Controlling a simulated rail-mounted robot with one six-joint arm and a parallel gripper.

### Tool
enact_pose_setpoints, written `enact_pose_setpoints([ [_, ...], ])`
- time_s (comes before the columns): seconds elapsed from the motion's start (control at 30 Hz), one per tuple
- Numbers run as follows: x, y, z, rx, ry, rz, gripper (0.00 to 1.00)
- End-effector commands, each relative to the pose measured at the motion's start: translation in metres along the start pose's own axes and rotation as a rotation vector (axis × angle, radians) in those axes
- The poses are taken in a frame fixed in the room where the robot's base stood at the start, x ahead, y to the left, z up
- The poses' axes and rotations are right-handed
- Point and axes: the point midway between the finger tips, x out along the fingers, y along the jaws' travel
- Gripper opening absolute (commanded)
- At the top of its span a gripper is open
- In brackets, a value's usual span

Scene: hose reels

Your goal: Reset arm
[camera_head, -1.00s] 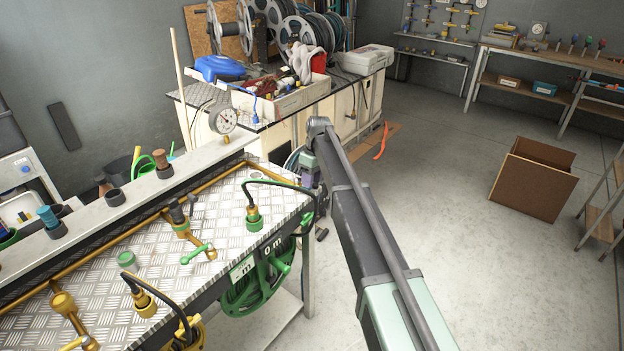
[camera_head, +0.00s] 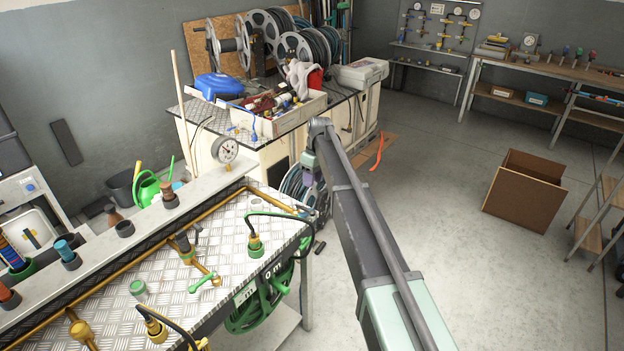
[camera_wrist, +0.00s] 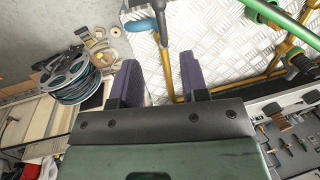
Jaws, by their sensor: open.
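My arm (camera_head: 365,240) reaches out from the bottom of the head view, over the floor just right of the metal bench (camera_head: 150,320). My gripper (camera_wrist: 160,78) shows in the wrist view as two purple fingers spread apart, with nothing between them. In the head view a purple part of its end shows beyond the bench's right corner, and the fingertips are mostly hidden by the arm.
The bench carries brass pipes, a pressure gauge (camera_head: 225,150) and a black hose with a green-and-brass fitting (camera_head: 255,245). A green reel (camera_head: 255,310) hangs beneath. Behind stands a table with a parts tray (camera_head: 270,115) and hose reels (camera_head: 300,48). An open cardboard box (camera_head: 525,190) stands on clear floor.

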Motion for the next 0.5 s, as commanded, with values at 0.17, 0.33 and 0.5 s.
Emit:
enact_pose_setpoints([
  [0.17,0.001,0.000,0.000,0.030,0.001,0.001,0.41],
  [0.33,0.016,-0.053,0.069,0.358,0.020,0.063,0.41],
  [0.5,0.049,-0.149,0.206,0.686,0.058,0.138,0.41],
])
